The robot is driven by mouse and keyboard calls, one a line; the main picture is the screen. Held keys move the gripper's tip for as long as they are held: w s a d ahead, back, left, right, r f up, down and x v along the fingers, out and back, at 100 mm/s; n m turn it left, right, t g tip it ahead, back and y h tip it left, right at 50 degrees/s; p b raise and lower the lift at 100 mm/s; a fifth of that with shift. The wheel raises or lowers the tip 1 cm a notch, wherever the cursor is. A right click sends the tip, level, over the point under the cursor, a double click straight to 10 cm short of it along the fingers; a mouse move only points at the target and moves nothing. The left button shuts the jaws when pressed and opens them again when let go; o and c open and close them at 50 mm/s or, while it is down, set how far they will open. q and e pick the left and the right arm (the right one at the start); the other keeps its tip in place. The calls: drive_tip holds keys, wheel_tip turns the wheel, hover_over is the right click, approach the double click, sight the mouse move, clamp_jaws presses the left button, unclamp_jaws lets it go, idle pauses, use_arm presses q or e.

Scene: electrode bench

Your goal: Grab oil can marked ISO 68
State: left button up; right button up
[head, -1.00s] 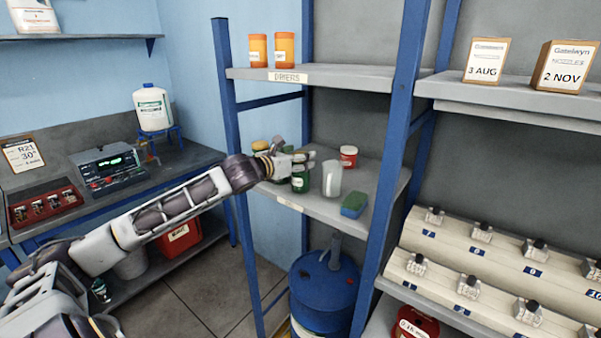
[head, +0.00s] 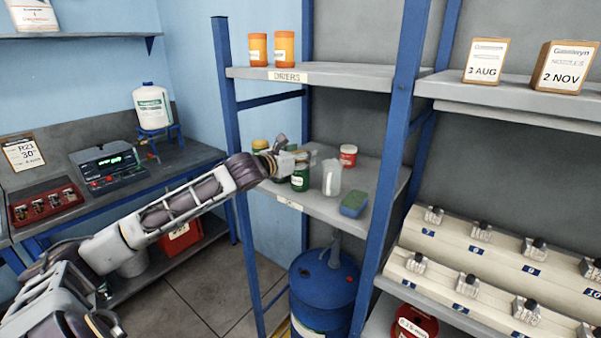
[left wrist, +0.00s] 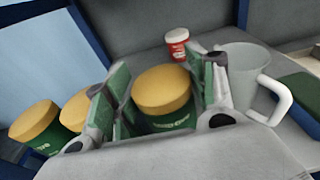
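Green cans with yellow lids stand on the middle shelf. In the left wrist view one can (left wrist: 165,100) sits between the fingers of my left gripper (left wrist: 160,95), with a gap visible on its left side. Two more such cans (left wrist: 35,130) (left wrist: 78,108) stand to the left, outside the fingers. The can labels are too small to read, so I cannot tell which is ISO 68. In the head view my left gripper (head: 300,158) reaches over the shelf by a green can (head: 300,178); the wrist partly hides the cans. My right gripper is not in view.
A grey mug (head: 332,178) with a white handle stands just right of the gripper. A red-and-white tin (head: 348,155) is behind, and a green-blue sponge (head: 354,204) lies right. A blue post (head: 228,110) stands left; the upper shelf (head: 350,78) is above.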

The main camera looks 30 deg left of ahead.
use_arm(q)
clamp_jaws()
drive_tip(key=shift+r, duration=0.15)
drive_tip(key=shift+r+p, duration=0.7)
drive_tip(key=shift+r, duration=4.2)
